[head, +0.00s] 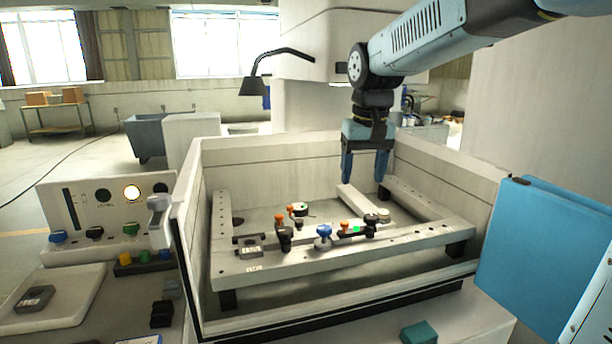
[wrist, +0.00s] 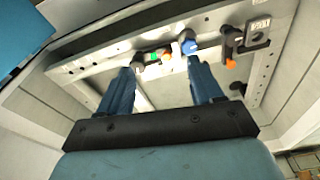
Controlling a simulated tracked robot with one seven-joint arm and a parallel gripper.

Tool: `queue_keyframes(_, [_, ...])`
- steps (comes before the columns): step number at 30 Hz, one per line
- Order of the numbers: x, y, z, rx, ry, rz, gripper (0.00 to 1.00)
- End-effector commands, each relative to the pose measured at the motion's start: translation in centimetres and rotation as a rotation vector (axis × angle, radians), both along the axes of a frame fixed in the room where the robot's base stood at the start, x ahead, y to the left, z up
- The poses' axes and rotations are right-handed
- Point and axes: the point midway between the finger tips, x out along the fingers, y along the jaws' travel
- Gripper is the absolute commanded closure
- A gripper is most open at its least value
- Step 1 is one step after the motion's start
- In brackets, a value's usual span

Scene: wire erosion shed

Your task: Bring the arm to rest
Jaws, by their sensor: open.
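My gripper (head: 366,168) hangs from my blue arm over the back right part of the machine tank (head: 300,149) in the head view. Its two blue fingers point down, apart, with nothing between them. In the wrist view the open fingers of my gripper (wrist: 163,75) reach toward the work frame, with a gap between them. The grey work frame (head: 400,238) lies inside the tank below the gripper. On its front bar are a blue knob (head: 323,231), an orange-topped black clamp (head: 284,238) and a black knob (head: 371,222). The gripper appears clear of them.
A control panel (head: 97,212) with one lit round lamp stands left of the tank. A grey tray (head: 62,312) holds a dark block (head: 35,298). A blue panel (head: 545,262) stands at the right. Open air surrounds the gripper.

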Motion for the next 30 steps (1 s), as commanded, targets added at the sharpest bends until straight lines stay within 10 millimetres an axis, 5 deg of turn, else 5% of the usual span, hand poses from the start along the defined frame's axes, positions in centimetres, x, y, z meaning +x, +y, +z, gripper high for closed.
queue_keyframes(9, [-7.5, -5.7, 0.1, 0.016, -0.138, -0.056, 0.34])
queue_keyframes(18, [-14.4, -9.6, -1.8, 0.022, -0.264, -0.107, 0.34])
queue_keyframes(24, [-17.5, -11.0, -3.5, 0.022, -0.326, -0.129, 0.34])
queue_keyframes(30, [-18.7, -11.3, -4.2, 0.021, -0.349, -0.137, 0.34])
